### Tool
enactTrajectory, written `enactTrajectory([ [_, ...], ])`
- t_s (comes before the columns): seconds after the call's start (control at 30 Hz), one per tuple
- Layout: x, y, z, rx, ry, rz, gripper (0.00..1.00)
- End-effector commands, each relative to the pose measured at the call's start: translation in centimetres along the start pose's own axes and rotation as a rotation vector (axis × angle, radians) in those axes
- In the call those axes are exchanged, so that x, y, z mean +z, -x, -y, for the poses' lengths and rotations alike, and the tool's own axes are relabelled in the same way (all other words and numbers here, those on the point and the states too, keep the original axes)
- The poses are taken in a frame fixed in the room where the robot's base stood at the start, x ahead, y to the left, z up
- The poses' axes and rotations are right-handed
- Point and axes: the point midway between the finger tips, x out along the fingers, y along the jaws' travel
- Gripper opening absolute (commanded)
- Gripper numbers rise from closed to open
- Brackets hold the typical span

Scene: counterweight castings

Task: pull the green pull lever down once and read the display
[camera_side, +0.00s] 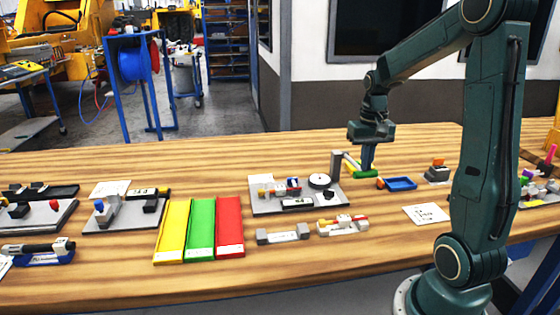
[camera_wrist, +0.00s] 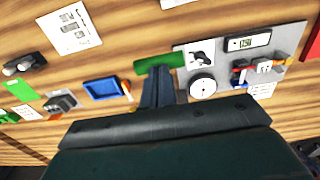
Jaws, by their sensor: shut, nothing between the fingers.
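The green pull lever (camera_side: 365,174) is at the right end of a grey panel (camera_side: 265,208), beside an upright grey post (camera_side: 336,163). Its green grip also shows in the wrist view (camera_wrist: 160,61). My gripper (camera_side: 367,165) is shut and empty, pointing down with its fingertips right at the green grip. In the wrist view the fingertips (camera_wrist: 158,72) overlap the grip's edge; I cannot tell whether they touch it. A small display (camera_side: 297,203) lies on the panel's front edge and shows in the wrist view (camera_wrist: 241,42); its reading is too small to make out.
The panel also holds a round white dial (camera_side: 320,181). A blue tray (camera_side: 400,184) stands close right of the lever. A white printed card (camera_side: 426,214) lies in front. Yellow, green and red channels (camera_side: 201,230) are at left.

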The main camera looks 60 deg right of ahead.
Motion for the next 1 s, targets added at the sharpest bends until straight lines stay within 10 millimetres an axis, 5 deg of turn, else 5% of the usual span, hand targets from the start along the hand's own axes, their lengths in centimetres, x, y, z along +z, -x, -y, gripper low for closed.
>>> enactTrajectory([
  [1.0, -0.1, -2.8, 0.0, 0.000, 0.000, -0.004, 0.00],
])
